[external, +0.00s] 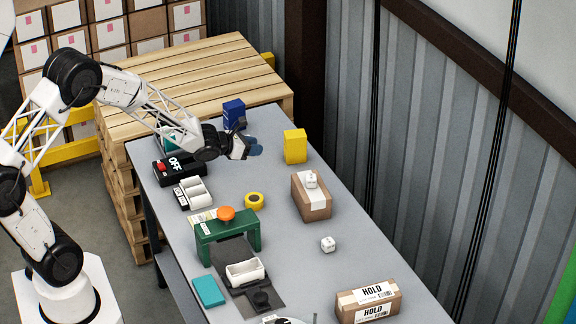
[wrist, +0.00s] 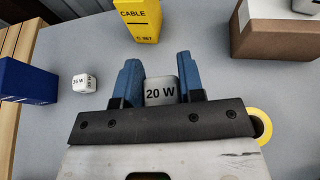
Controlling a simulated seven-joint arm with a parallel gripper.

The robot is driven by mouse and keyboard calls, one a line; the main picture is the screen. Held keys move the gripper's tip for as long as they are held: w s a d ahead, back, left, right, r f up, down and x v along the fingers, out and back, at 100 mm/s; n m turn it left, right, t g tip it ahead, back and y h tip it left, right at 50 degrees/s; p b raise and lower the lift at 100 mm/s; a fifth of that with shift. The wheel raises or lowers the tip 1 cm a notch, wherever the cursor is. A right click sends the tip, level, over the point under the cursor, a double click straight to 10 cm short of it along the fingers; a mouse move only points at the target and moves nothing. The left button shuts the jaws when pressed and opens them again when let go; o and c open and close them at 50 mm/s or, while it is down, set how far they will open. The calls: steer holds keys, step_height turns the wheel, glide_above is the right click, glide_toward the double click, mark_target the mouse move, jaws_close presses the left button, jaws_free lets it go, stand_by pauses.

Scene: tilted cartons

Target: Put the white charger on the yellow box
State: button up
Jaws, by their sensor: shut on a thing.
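My gripper (external: 252,148) is shut on a pale charger marked 20 W (wrist: 161,91), which shows between the blue fingers in the wrist view. It looks grey-white there. I cannot make it out in the external view. The yellow box (external: 295,146) stands upright on the grey table, to the right of my gripper and apart from it. In the wrist view the yellow box (wrist: 138,22), printed CABLE, is ahead of the fingers.
A white cube charger (wrist: 84,83) is beside the blue box (external: 234,113). Other white chargers are on a brown carton (external: 312,201) and on the table (external: 328,244). A yellow tape roll (external: 254,201), green stand (external: 228,240) and HOLD carton (external: 368,302) are nearer the front.

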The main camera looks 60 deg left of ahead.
steer(key=shift+r, duration=0.1)
step_height(320, 180, up, 6)
steer(key=w, duration=0.2)
steer(key=shift+w+d, duration=0.4)
stand_by(0.3)
glide_above(298, 133)
steer(key=shift+w+f, duration=0.15)
steer(key=shift+f, duration=0.5)
stand_by(0.4)
steer(key=shift+f, duration=1.8)
steer(key=shift+f, duration=0.15)
steer(key=o, duration=0.9)
